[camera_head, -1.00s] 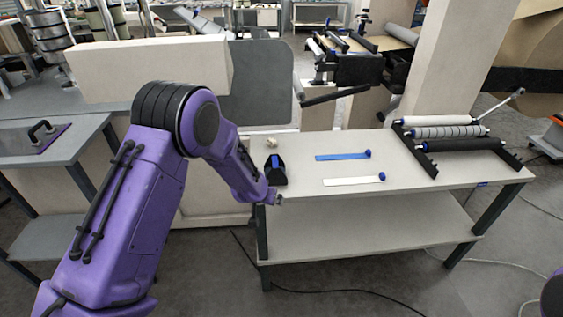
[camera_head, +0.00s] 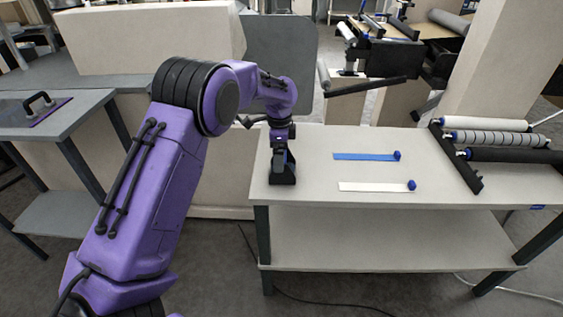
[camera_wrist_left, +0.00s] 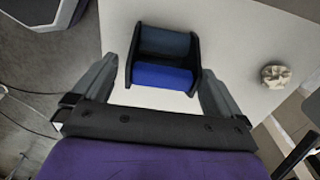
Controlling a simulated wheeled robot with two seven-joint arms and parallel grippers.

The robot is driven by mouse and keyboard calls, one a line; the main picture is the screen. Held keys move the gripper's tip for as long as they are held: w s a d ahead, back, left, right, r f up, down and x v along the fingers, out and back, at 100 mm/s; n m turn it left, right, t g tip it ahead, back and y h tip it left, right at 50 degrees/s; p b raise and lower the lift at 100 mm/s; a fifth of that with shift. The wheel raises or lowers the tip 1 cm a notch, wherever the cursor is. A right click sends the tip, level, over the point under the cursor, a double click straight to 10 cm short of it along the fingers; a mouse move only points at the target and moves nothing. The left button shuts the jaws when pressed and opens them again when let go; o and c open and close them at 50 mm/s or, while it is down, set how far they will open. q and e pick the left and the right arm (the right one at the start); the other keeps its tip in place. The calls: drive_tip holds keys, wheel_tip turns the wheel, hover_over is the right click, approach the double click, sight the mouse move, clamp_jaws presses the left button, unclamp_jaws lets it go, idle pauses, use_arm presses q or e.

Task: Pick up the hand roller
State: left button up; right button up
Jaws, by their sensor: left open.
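A small black-sided item with blue inside (camera_head: 283,178), which looks like the hand roller, stands at the table's near left corner. In the left wrist view the same item (camera_wrist_left: 164,76) shows a dark blue roller-like part and a brighter blue part between black side plates. My left gripper (camera_head: 280,140) points down over it, partly covering it in the head view. Its fingers (camera_wrist_left: 160,70) are open, one on each side of the item, with visible gaps. My right gripper is out of view.
A blue strip (camera_head: 365,157) and a white strip (camera_head: 375,187), each with a blue knob, lie on the pale table (camera_head: 320,190). A black rack (camera_head: 455,158) with rollers stands at right.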

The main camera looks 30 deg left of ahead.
use_arm(q)
drive_tip(key=f, duration=0.3)
drive_tip(key=w+d+f+p, duration=0.1)
drive_tip(key=f, duration=0.1)
drive_tip(key=shift+w, duration=0.1)
drive_tip(key=shift+a+f, duration=0.25)
drive_tip(key=shift+f, duration=0.1)
drive_tip(key=shift+d, duration=0.1)
drive_tip(key=c, duration=0.9)
drive_tip(key=shift+r, duration=0.35)
drive_tip(key=r, duration=0.1)
drive_tip(key=r+b, duration=0.1)
drive_tip(key=r, duration=0.1)
drive_tip(key=shift+s+d, duration=0.15)
drive_tip(key=shift+s, duration=0.05)
drive_tip(key=s+d+r+b, duration=0.2)
drive_tip(key=s+d+r, duration=0.7)
drive_tip(key=d, duration=0.1)
drive_tip(key=shift+s+r, duration=0.25)
